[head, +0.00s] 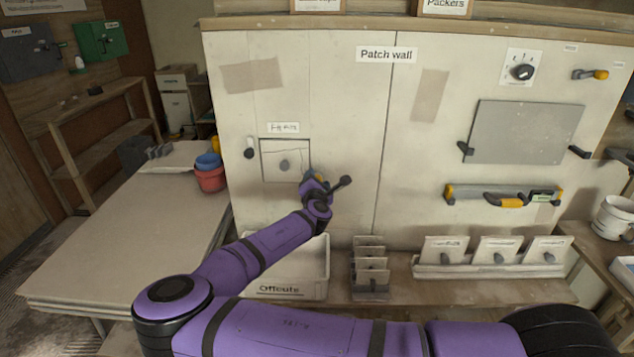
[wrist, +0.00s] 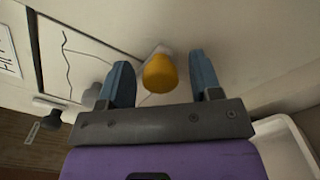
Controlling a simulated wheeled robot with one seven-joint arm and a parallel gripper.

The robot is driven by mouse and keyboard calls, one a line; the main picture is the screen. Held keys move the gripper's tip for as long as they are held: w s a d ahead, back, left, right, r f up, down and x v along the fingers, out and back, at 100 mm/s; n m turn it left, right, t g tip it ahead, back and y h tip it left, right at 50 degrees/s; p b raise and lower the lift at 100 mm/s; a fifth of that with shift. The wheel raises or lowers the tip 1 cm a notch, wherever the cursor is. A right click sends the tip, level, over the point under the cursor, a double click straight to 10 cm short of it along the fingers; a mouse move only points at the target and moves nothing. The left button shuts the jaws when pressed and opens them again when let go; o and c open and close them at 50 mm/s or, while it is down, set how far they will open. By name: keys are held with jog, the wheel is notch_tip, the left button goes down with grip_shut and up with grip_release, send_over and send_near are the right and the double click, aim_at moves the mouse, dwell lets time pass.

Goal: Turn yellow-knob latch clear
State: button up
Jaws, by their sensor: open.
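The yellow-knob latch (wrist: 160,76) sits on the wall just right of a small square hatch panel (head: 276,172). In the wrist view its yellow knob stands between my two blue-grey fingers, with a visible gap on each side. My gripper (head: 319,178) is open around the knob and not closed on it. In the head view my gripper and wrist mostly hide this latch. The hatch panel also shows in the wrist view (wrist: 78,55), with a crack line and a dark knob. A second latch with a dark knob (head: 249,153) is left of the hatch.
A white offcuts bin (head: 290,290) stands below my gripper. Another yellow-ended latch (head: 600,74) is far right, above a grey board (head: 525,130). A level (head: 503,194) hangs below the board. Red and blue buckets (head: 210,178) stand on the left table.

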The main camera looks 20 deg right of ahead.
jog(key=c, duration=0.9)
jog(key=shift+c, duration=0.2)
jog(key=shift+m, duration=0.3)
jog(key=m, duration=0.8)
jog(key=shift+m, duration=0.4)
jog(key=m, duration=0.4)
jog(key=shift+m, duration=2.2)
